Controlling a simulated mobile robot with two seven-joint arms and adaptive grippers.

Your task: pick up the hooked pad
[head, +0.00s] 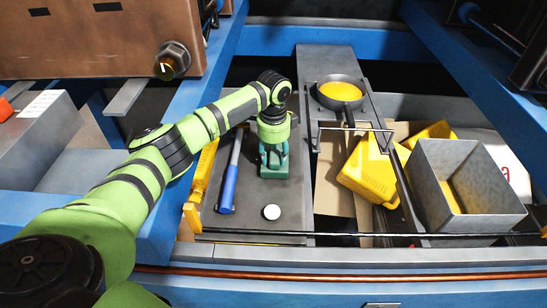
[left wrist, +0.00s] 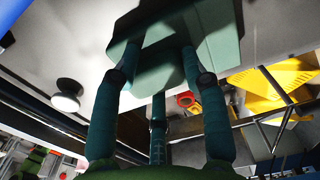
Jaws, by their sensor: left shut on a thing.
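My left gripper (head: 273,165) reaches down over the dark grey board, left of the middle in the head view. In the left wrist view its teal fingers (left wrist: 160,85) are shut on a pale grey-green block, the hooked pad (left wrist: 165,65). The pad's hook cannot be made out, and the fingers cover part of it. My right gripper is not in view.
A blue-handled hammer (head: 229,182) lies left of the gripper and a white round disc (head: 271,212) in front. A pan of yellow stuff (head: 341,92), a yellow jerry can (head: 366,170) and a grey open bin (head: 480,200) stand to the right. A rail (head: 300,234) runs along the front.

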